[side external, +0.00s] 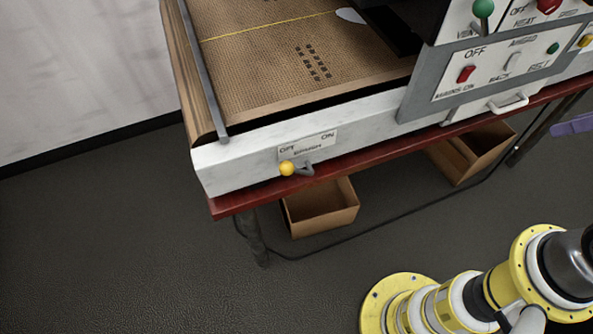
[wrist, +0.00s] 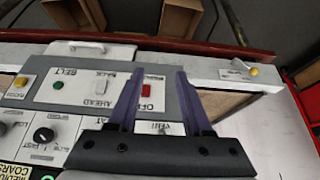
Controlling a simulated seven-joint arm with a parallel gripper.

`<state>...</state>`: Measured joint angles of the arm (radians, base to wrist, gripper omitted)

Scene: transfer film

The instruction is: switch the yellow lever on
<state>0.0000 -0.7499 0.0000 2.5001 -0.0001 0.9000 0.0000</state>
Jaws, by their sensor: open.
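The yellow lever (side external: 287,168) has a round yellow knob on a short grey stem, on the white front rail of the machine in the side external view. Its knob is at the left, below the OFF end of a label reading OFF and ON. In the wrist view the yellow lever (wrist: 254,71) shows at the right, beside its small label. My gripper (wrist: 160,74) is open with purple fingers and nothing between them, over the control panel left of the lever in the wrist view. In the side external view only a purple finger (side external: 573,124) shows at the right edge.
The control panel (side external: 497,72) carries a red switch (side external: 466,74) and a green knob (side external: 484,8). A white handle (side external: 509,103) sticks out below it. Cardboard boxes (side external: 321,207) stand under the red table edge (side external: 390,143). The space in front of the lever is clear.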

